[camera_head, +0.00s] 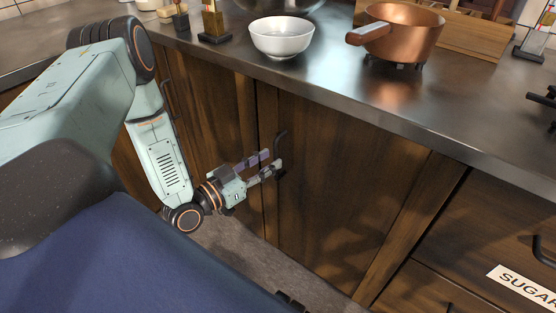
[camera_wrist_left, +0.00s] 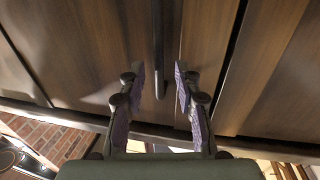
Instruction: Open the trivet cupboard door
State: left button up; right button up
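The cupboard door (camera_head: 345,185) is a shut dark wooden panel below the counter. Its black bar handle (camera_head: 281,142) is upright near the door's left edge. My left gripper (camera_head: 271,163) is at the lower part of this handle, with its fingers apart. In the left wrist view, the handle (camera_wrist_left: 160,45) runs down between the two fingertips of the open gripper (camera_wrist_left: 161,78), with a gap on each side. I cannot tell how deep the fingers reach around it. No trivet label shows on this door. My right gripper is not in view.
The metal counter (camera_head: 330,75) juts out above the door. It carries a white bowl (camera_head: 282,37) and a copper pan (camera_head: 404,33). Drawers, one with a SUGAR label (camera_head: 524,284), are at the right. The floor (camera_head: 240,250) before the door looks clear.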

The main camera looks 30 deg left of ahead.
aim_at(276, 177)
pick_arm(q)
jog(key=shift+b+x, duration=0.45)
jog(key=shift+x, duration=1.15)
jog(key=shift+d, duration=0.1)
grip_shut()
